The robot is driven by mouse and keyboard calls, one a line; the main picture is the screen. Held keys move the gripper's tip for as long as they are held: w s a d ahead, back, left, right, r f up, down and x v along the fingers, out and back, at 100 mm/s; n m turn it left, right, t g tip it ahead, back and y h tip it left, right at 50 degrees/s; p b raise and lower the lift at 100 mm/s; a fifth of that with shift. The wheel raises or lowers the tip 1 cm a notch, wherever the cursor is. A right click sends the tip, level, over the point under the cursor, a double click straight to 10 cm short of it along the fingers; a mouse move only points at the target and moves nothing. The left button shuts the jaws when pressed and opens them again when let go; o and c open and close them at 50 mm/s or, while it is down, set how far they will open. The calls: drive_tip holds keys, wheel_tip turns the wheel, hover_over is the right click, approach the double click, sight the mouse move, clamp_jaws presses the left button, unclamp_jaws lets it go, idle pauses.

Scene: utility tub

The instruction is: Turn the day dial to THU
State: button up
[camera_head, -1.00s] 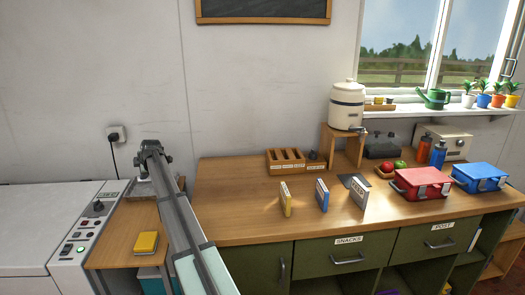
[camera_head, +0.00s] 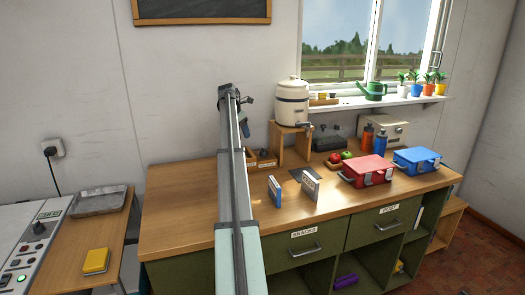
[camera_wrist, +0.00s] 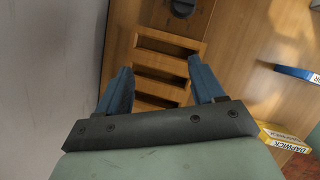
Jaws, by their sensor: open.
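My gripper (camera_head: 243,128) is above the rack. In the wrist view my gripper (camera_wrist: 159,64) is open and empty, with its blue fingers apart over the slots of the rack (camera_wrist: 142,63). The dial lies beyond the fingertips, apart from them. Another dark dial (camera_head: 38,228) is on the white machine's panel at left.
A blue box (camera_head: 275,190) and a pale box (camera_head: 310,185) stand on the counter. A yellow box (camera_wrist: 285,137) is right of my gripper. A water crock (camera_head: 292,103) on a wooden stand is right of the rack. The wall (camera_wrist: 50,70) is close on the left.

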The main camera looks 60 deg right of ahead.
drive_tip(key=g, duration=0.1)
approach(263, 149)
drive_tip(key=x, duration=1)
drive_tip(key=shift+w, duration=0.1)
drive_tip(key=shift+c, duration=0.2)
drive_tip(key=c, duration=1)
